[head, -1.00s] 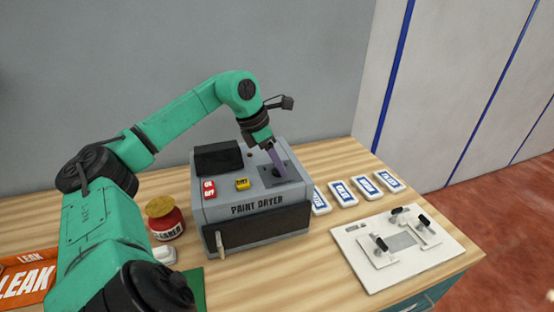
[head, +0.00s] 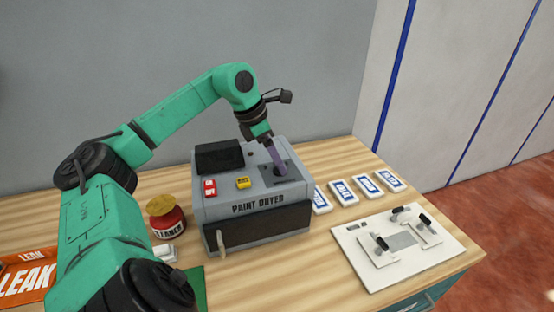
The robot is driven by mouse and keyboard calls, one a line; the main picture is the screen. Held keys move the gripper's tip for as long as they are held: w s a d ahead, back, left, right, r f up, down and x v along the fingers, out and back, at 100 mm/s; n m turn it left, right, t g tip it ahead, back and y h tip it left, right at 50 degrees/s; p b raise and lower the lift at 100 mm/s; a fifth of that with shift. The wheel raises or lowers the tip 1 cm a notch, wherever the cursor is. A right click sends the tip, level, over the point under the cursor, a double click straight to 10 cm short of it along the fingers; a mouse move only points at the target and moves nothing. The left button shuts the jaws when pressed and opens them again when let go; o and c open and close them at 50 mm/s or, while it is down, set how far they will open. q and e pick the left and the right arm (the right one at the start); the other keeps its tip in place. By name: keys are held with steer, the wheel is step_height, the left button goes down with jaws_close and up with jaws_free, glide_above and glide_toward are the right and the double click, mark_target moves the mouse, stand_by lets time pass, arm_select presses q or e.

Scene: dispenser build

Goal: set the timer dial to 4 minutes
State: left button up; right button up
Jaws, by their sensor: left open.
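The grey paint dryer (head: 215,207) stands on the wooden bench, its front labelled PAINT DRYER. The timer dial seems to be on the dark panel (head: 292,173) at the right of its top; the dial itself is hidden or too small to read. My left gripper (head: 281,172) points down at this panel, its purple fingers at or just above it. The jaws are open; I cannot tell whether they touch the dial. A red ON/OFF switch (head: 209,187) and a yellow button (head: 242,183) sit on the dryer's top left. My right gripper is not in view.
A red cleaner jar (head: 166,219) and a small white object (head: 165,253) stand left of the dryer. Several blue-and-white labelled blocks (head: 342,191) lie to its right. A white plate with black-handled clamps (head: 370,281) lies at front right. An orange LEAK sign (head: 28,280) is far left.

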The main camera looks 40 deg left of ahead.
arm_select(q)
steer(key=p+v, duration=0.1)
steer(key=v, duration=1.2)
steer(key=shift+s+r+p, duration=0.15)
steer(key=shift+s+p, duration=0.1)
steer(key=shift+p, duration=0.1)
